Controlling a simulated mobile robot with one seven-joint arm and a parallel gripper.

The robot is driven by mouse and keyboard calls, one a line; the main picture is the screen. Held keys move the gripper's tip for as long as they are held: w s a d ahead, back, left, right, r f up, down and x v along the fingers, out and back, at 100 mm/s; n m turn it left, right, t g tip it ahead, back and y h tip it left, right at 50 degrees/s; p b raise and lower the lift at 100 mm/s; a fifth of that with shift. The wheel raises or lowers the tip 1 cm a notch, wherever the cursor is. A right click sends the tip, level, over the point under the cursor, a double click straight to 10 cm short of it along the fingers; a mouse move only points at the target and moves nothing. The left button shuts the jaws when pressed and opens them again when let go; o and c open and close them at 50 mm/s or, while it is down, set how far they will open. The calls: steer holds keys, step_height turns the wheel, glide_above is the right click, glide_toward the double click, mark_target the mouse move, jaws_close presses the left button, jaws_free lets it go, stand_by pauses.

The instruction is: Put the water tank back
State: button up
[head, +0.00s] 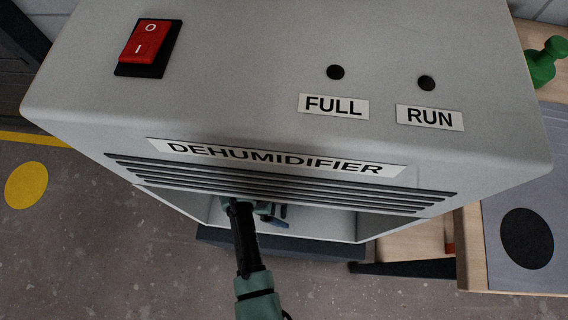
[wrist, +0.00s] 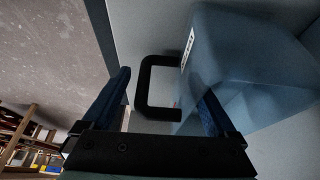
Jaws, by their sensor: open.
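The grey dehumidifier (head: 230,95) fills much of the head view, with an open bay (head: 335,222) below its slats. My gripper (head: 272,215) reaches into this bay from the front. In the wrist view the water tank (wrist: 235,60) is a translucent blue box with a black loop handle (wrist: 144,88) and a white label. Pale walls surround it there; how far in it sits I cannot tell. My gripper (wrist: 165,82) is open, its blue fingers spread either side of the handle; contact is unclear. The tank is hidden in the head view.
A red rocker switch (head: 146,42) is on the dehumidifier's top. The FULL lamp (head: 336,72) and RUN lamp (head: 427,83) look dark. A wooden bench (head: 472,245) stands at the right with a green object (head: 545,62). The floor at the left is clear.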

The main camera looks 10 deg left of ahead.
steer(key=p+v, duration=0.2)
steer(key=v, duration=0.5)
steer(key=shift+r, duration=0.15)
steer(key=shift+a, duration=0.1)
